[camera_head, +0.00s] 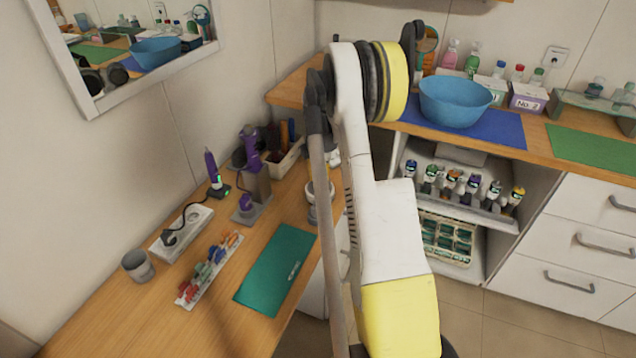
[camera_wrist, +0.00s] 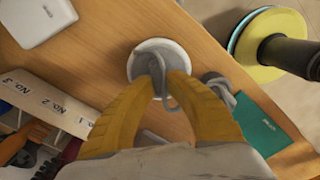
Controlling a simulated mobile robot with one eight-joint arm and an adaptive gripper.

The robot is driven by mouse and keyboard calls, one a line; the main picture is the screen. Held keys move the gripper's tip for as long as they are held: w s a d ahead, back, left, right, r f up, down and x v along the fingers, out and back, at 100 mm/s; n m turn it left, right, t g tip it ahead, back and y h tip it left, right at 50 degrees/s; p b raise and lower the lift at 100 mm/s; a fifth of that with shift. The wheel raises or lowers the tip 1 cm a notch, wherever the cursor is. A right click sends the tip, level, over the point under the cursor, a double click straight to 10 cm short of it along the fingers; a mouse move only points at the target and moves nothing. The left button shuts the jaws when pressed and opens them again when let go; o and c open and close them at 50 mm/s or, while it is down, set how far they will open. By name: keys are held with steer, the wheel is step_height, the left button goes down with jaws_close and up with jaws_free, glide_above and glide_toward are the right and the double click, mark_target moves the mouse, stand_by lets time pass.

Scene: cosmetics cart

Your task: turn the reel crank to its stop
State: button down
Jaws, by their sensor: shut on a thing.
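In the wrist view, a white round reel (camera_wrist: 139,64) stands on the wooden counter, just beyond my fingertips. Its grey crank (camera_wrist: 157,65) shows over the reel's face, between the yellow fingers. My gripper (camera_wrist: 165,88) is shut on the crank, with a finger on each side of it. The grip itself is partly hidden by the fingers, and the crank's exact angle is hard to tell. In the head view, my arm covers most of this spot, so I cannot make out the reel or crank clearly there.
A compartment box with numbered labels (camera_wrist: 48,103) stands left of the reel in the wrist view. A teal mat (camera_head: 276,269) lies on the left counter. A purple tool on a stand (camera_head: 250,150) is near the wall. A blue bowl (camera_head: 452,101) sits on the back counter.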

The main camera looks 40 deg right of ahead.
steer(key=m, duration=0.6)
steer(key=shift+w+d+m, duration=0.1)
steer(key=shift+w+m, duration=0.05)
steer(key=shift+m, duration=0.15)
steer(key=m, duration=0.6)
steer(key=shift+w+d+p, duration=0.1)
steer(key=shift+d+p, duration=0.1)
steer(key=shift+p, duration=0.1)
steer(key=m, duration=0.6)
steer(key=shift+d+m, duration=0.25)
steer(key=shift+m, duration=0.05)
steer(key=m, duration=0.5)
steer(key=shift+d, duration=0.1)
steer(key=shift+s+m, duration=0.2)
steer(key=shift+m, duration=0.1)
steer(key=c, duration=1.4)
jaws_free()
